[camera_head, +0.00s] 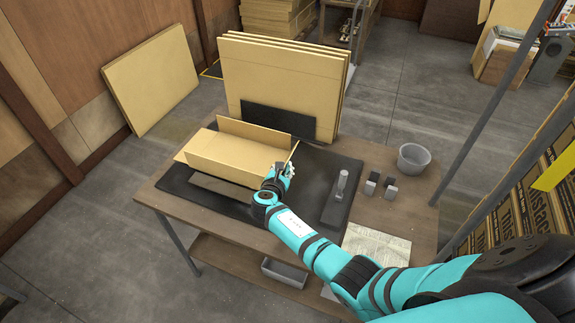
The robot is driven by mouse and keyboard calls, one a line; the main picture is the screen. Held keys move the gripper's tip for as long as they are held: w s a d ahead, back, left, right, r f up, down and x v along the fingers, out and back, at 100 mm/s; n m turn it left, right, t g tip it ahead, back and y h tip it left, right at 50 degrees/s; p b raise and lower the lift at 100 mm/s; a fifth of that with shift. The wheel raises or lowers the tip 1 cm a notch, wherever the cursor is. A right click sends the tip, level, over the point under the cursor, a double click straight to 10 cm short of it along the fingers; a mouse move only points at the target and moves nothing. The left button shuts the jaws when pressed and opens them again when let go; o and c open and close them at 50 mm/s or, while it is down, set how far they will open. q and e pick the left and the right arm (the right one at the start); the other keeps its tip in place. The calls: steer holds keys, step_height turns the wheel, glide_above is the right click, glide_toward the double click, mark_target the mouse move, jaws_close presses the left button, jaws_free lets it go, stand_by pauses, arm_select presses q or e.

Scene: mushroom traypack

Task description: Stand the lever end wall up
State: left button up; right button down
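A cardboard tray (222,162) lies on the dark mat (318,170) on the table. Its long back wall (256,134) stands up. At the tray's right end, toward the grey lever tool (341,186), a narrow cardboard edge (294,151) rises at a slant; it looks like the end wall, seen nearly edge-on. My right gripper (284,169) is at this right end, close to that edge. I cannot tell whether it touches the cardboard. Its fingers are small and partly hidden, so their opening is unclear. My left gripper is not in view.
Several large cardboard sheets (283,75) stand at the table's back behind a dark plate (279,118). Small dark blocks (373,180), a grey bowl (413,158) and a paper sheet (376,243) lie to the right. My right arm crosses the table's front right.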

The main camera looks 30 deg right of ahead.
steer(key=shift+w+a+r+n+g, duration=0.15)
steer(key=shift+w+r+n+g, duration=0.15)
steer(key=shift+w+r, duration=0.05)
steer(key=shift+w+a+n+g+h, duration=0.3)
steer(key=shift+n, duration=0.2)
steer(key=shift+w+a+r+n+h, duration=0.1)
steer(key=shift+w+a+n+h, duration=0.2)
steer(key=shift+n, duration=0.2)
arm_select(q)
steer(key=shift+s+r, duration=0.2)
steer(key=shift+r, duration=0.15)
arm_select(e)
steer(key=shift+w+g, duration=0.1)
steer(key=shift+g, duration=0.2)
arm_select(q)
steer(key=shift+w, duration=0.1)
arm_select(e)
steer(key=shift+n, duration=0.3)
steer(key=c, duration=1.8)
jaws_free()
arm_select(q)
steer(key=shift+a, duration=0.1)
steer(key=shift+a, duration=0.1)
arm_select(e)
steer(key=shift+a, duration=0.1)
